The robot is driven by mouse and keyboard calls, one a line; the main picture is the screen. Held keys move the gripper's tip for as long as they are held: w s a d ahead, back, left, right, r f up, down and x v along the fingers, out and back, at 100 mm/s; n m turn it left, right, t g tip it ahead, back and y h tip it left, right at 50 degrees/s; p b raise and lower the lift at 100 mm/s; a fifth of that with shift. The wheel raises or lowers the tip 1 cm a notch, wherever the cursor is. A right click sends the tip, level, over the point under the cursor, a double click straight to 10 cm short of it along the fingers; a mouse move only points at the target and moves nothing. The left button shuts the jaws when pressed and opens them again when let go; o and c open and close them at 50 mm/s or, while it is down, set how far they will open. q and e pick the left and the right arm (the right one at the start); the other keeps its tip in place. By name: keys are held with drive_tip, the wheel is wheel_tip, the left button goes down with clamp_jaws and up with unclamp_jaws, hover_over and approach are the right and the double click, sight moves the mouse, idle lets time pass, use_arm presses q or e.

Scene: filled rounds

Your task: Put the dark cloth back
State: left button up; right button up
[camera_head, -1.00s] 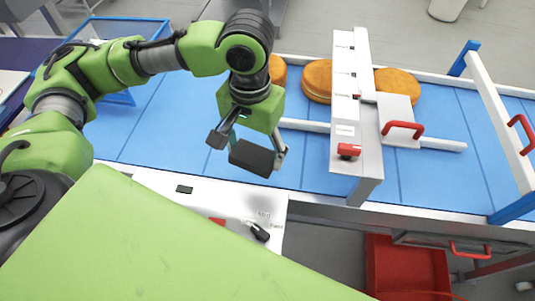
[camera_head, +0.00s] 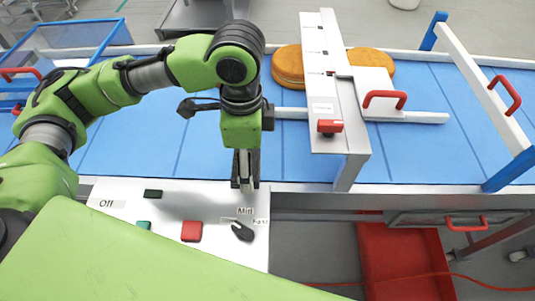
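No dark cloth can be made out in the head view. My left gripper (camera_head: 246,172) points down at the near edge of the blue conveyor, just behind the control panel (camera_head: 180,207). Its fingers are seen nearly edge-on, so I cannot tell whether they are open or shut. No cloth shows in or beside them. My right gripper is not in view.
The panel carries a black knob (camera_head: 242,232), a red button (camera_head: 191,231) and a green button (camera_head: 144,225). A white guard frame (camera_head: 333,85) spans the conveyor (camera_head: 420,120) beside orange-brown rounds (camera_head: 288,66). A red open bin (camera_head: 400,255) is below right.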

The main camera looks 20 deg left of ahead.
use_arm(q)
drive_tip(key=m, duration=0.1)
drive_tip(key=d+m, duration=0.1)
drive_tip(key=m, duration=0.3)
drive_tip(key=shift+d+r, duration=0.15)
drive_tip(key=shift+d, duration=0.1)
drive_tip(key=d+m, duration=0.1)
drive_tip(key=m, duration=0.4)
drive_tip(key=m+p, duration=0.3)
drive_tip(key=m, duration=1)
hover_over(266, 156)
drive_tip(key=f, duration=0.8)
drive_tip(key=shift+s+d+f, duration=0.15)
drive_tip(key=shift+s+d, duration=0.05)
drive_tip(key=shift+s, duration=0.15)
drive_tip(key=shift+w+a+f+p, duration=0.1)
drive_tip(key=shift+w+f+p, duration=0.1)
drive_tip(key=shift+f+p, duration=0.1)
wheel_tip(266, 156, down, 3)
drive_tip(key=shift+w+a+r+p, duration=0.1)
drive_tip(key=shift+p, duration=0.75)
drive_tip(key=shift+f, duration=0.25)
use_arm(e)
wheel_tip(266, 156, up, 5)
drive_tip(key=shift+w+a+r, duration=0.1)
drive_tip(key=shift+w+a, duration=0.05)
